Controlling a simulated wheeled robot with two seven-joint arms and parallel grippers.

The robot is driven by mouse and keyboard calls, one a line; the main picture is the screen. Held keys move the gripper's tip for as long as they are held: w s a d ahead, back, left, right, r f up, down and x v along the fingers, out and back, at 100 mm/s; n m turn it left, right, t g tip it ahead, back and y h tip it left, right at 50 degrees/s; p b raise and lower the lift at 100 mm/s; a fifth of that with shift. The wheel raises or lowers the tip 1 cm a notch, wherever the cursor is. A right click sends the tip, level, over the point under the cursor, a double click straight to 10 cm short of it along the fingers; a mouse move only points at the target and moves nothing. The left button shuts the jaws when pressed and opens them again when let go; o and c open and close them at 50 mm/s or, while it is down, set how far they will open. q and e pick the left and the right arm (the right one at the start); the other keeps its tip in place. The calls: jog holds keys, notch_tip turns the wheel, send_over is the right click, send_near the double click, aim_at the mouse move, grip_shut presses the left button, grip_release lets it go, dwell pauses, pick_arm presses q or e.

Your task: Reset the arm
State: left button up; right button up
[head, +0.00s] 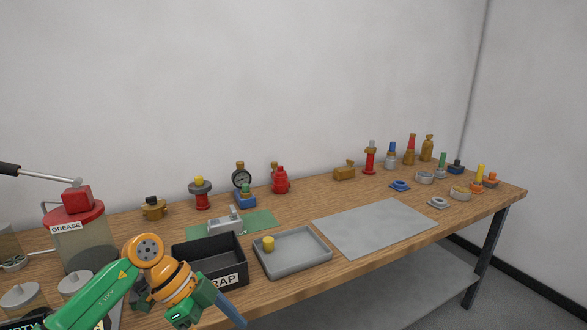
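My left arm comes in from the lower left, green with orange joints. It is folded in front of the black scrap bin (209,257) and covers part of its front. The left gripper (200,300) is at the arm's green end, low in the view. Its fingers cannot be made out, and a blue strip (231,310) beside it runs off toward the bottom edge. I cannot tell whether that strip is part of the arm or a separate thing. My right gripper is not in view.
A grey tray (291,264) holds a small yellow part (268,243). A grey mat (375,228) lies bare to its right. Behind are a green mat (262,221) with a metal fixture and several valves. A grease tub (82,240) stands left, near the arm.

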pick_arm(q)
jog(key=w+d+f+n+t+h, duration=0.2)
jog(key=w+d+f+t+h, duration=0.25)
jog(key=d+h, duration=0.45)
jog(key=s+a+f+n+t+y, duration=0.2)
jog(key=a+f+n+t+y, duration=0.3)
jog(key=f, duration=0.6)
jog(key=s+a+f+n+t+y, duration=0.1)
jog(key=a+f+n+t+y, duration=0.2)
jog(key=a+f+n+y, duration=0.55)
jog(key=s+a+f+g+y, duration=0.25)
jog(key=s+f+g, duration=0.25)
jog(key=s+f, duration=1.15)
jog(key=s+f+g, duration=0.2)
jog(key=s, duration=0.7)
jog(key=s+f+g, duration=0.2)
jog(key=s+g, duration=0.1)
jog(key=s, duration=0.7)
jog(key=shift+s+a+g+p, duration=0.15)
jog(key=shift+a+g+p, duration=0.15)
jog(key=shift+a+g, duration=0.05)
